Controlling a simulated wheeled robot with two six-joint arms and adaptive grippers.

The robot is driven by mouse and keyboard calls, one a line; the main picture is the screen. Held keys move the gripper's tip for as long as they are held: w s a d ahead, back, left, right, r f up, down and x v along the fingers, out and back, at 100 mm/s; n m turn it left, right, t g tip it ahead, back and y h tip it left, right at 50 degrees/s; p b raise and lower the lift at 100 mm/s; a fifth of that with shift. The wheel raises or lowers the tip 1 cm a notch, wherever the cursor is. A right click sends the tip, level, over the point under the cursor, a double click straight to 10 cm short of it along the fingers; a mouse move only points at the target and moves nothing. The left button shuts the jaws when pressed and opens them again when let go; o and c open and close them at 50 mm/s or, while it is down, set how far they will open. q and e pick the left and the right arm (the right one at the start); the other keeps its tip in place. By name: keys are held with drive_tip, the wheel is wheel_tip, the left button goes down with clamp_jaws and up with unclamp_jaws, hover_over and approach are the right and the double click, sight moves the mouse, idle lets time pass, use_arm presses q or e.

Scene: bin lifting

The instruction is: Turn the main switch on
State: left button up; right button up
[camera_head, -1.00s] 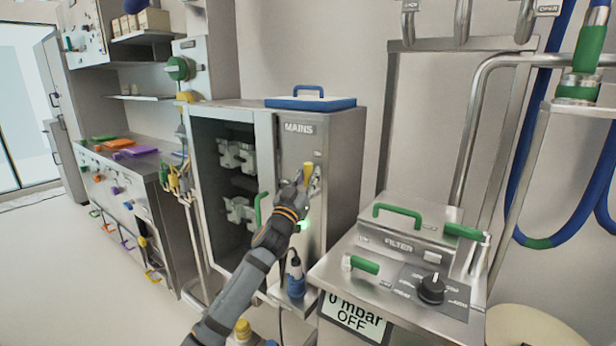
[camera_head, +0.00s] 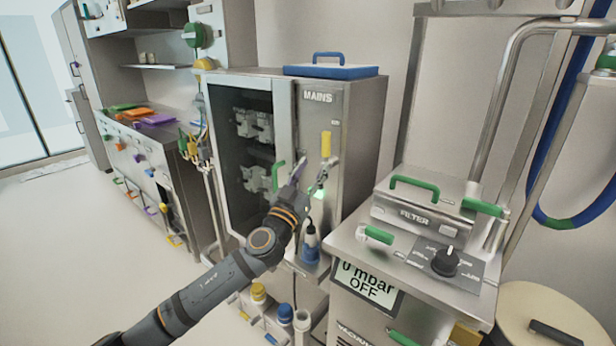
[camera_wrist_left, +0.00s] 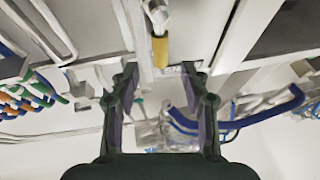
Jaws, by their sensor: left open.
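The main switch has a yellow handle (camera_head: 326,144) that stands upright on the front of the grey MAINS cabinet (camera_head: 349,130). My left gripper (camera_head: 311,175) is open and empty, in front of the cabinet and below the handle in the head view. The fingers partly hide the panel under the handle, where a small green light glows. In the left wrist view the yellow handle (camera_wrist_left: 160,50) shows just beyond the open fingertips (camera_wrist_left: 160,72), roughly centred between them, on a grey metal part. No contact shows. My right gripper is not in view.
A green door handle (camera_head: 278,174) and the cabinet's glass door are left of my gripper. A blue plug (camera_head: 310,246) hangs below. The FILTER unit (camera_head: 425,212) stands close on the right.

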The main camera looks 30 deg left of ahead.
use_arm(q)
drive_tip(key=shift+v, duration=1.25)
